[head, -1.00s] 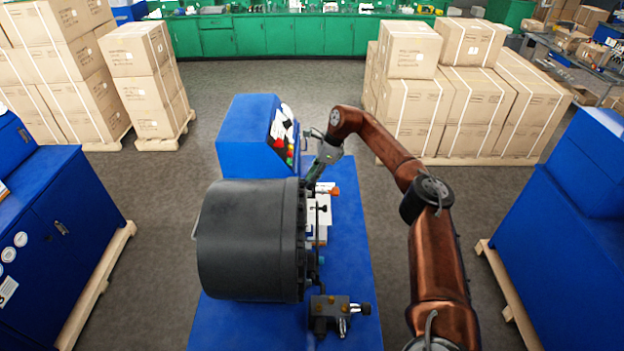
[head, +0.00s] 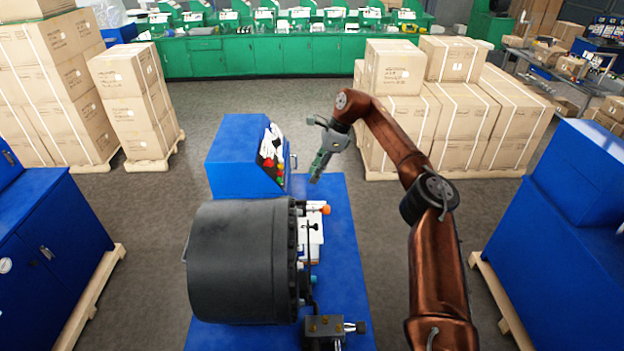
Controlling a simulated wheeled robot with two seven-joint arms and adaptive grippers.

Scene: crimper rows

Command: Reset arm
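My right gripper (head: 316,178) hangs at the end of my copper-coloured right arm, above the far part of the blue machine table (head: 345,260). It points downward and is apart from the machine. Its fingertips are small and look close together; I cannot tell whether they are open or shut. The crimper's large dark drum (head: 240,262) stands on the table to the lower left of the gripper. A blue control box (head: 232,165) with red, yellow and green buttons stands to the left of the gripper. My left gripper is not in view.
Blue cabinets on pallets stand at the left (head: 60,240) and right (head: 560,230). Stacked cartons stand at the back left (head: 130,100) and back right (head: 450,120). Green benches (head: 270,58) line the back. Grey floor between them is clear.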

